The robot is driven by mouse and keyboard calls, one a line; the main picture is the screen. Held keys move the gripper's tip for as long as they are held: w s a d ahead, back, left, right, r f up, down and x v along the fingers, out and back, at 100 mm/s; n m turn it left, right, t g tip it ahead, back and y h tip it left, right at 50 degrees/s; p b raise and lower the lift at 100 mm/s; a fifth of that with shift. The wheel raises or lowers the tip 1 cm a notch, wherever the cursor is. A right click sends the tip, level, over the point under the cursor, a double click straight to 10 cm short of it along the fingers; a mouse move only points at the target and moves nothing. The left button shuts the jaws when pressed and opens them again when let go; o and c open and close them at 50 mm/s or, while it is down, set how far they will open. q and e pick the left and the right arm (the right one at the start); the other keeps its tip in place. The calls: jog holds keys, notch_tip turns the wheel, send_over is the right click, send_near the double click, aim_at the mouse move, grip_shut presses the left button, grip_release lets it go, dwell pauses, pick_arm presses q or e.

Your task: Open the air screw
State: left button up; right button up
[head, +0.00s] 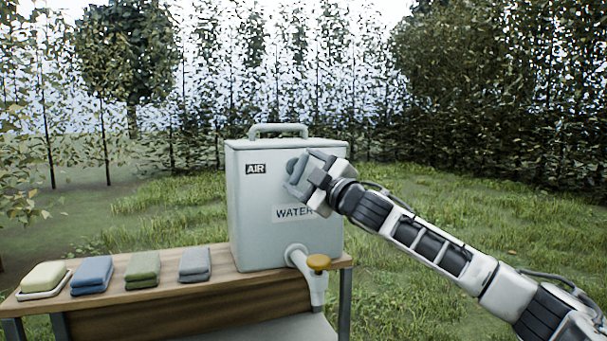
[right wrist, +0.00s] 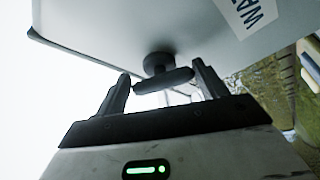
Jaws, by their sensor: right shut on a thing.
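The grey water tank (head: 262,215) stands upright on the table, with an AIR label and a WATER label on its front. The dark air screw (head: 292,164) sits on the front to the right of the AIR label, mostly hidden behind my gripper. My right gripper (head: 303,182) is at the tank front, shut on the air screw. In the right wrist view the screw's round base and crossbar (right wrist: 165,80) show against the tank, with the bar between the two fingers of the gripper (right wrist: 160,88). My left gripper is not in view.
A tap with a yellow knob (head: 318,261) sticks out low on the tank front. On the wooden table (head: 150,312) lie a soap on a dish (head: 43,279) and blue (head: 91,274), green (head: 142,268) and grey (head: 195,263) folded cloths. Grass and trees lie behind.

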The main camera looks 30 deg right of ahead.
jog(key=n, duration=0.1)
jog(key=n+g, duration=0.1)
jog(key=n, duration=0.2)
jog(key=shift+d+r+n+g+y, duration=0.15)
jog(key=shift+r+n+g+y, duration=0.15)
jog(key=shift+n+y, duration=0.1)
jog(key=shift+n, duration=0.3)
jog(key=shift+f, duration=0.15)
jog(key=o, duration=0.9)
jog(key=shift+s, duration=0.1)
jog(key=shift+s, duration=0.3)
jog(key=s, duration=0.5)
jog(key=s+d, duration=0.1)
jog(key=s, duration=0.4)
jog(key=s+d+f+b, duration=0.1)
jog(key=s, duration=0.4)
jog(key=shift+d, duration=0.1)
